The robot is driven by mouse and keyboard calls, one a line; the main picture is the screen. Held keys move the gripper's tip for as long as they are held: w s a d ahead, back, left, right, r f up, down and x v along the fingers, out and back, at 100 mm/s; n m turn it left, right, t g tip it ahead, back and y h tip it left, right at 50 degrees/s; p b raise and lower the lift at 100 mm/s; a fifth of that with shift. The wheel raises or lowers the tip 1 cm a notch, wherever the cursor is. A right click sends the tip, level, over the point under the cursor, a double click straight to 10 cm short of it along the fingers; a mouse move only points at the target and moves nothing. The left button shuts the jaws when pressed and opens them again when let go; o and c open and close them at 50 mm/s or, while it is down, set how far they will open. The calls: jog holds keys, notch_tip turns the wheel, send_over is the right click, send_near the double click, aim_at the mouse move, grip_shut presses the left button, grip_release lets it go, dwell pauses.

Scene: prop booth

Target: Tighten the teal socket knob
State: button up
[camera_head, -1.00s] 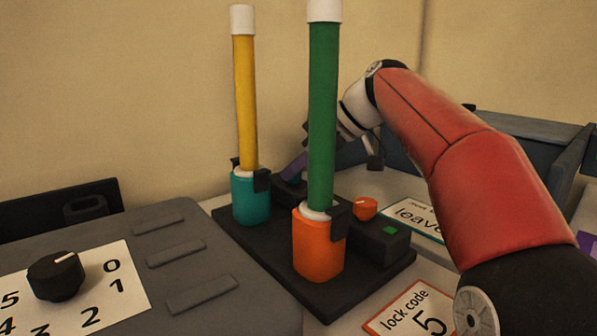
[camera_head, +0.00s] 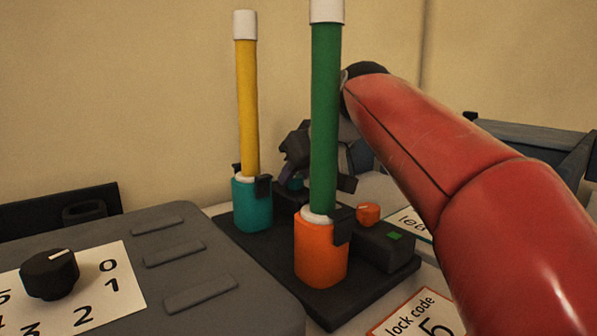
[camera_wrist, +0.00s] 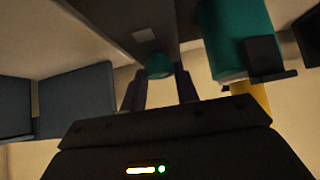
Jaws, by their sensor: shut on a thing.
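The teal socket (camera_head: 252,205) stands on the black base (camera_head: 250,248) and holds an upright yellow tube (camera_head: 247,105) with white ends. Its small teal knob (camera_wrist: 159,66) is between the fingertips of my gripper (camera_wrist: 160,78) in the wrist view. My gripper is shut on this knob. In the head view my gripper (camera_head: 291,168) is behind the base, partly hidden by the green tube (camera_head: 324,120); only a sliver of the teal knob shows. A pale, unlit square (camera_wrist: 144,34) is near the knob in the wrist view.
The green tube stands in an orange socket (camera_head: 320,255) in front of my gripper. Its orange knob (camera_head: 368,214) and a green square (camera_head: 394,236) are to the right. A grey panel with a black dial (camera_head: 50,274) fills the left front. A lock code card (camera_head: 415,318) lies in front.

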dwell(0.4)
jog(key=o, duration=1)
jog(key=shift+c, duration=0.2)
jog(key=shift+p+v, duration=0.45)
jog(key=shift+v, duration=3.45)
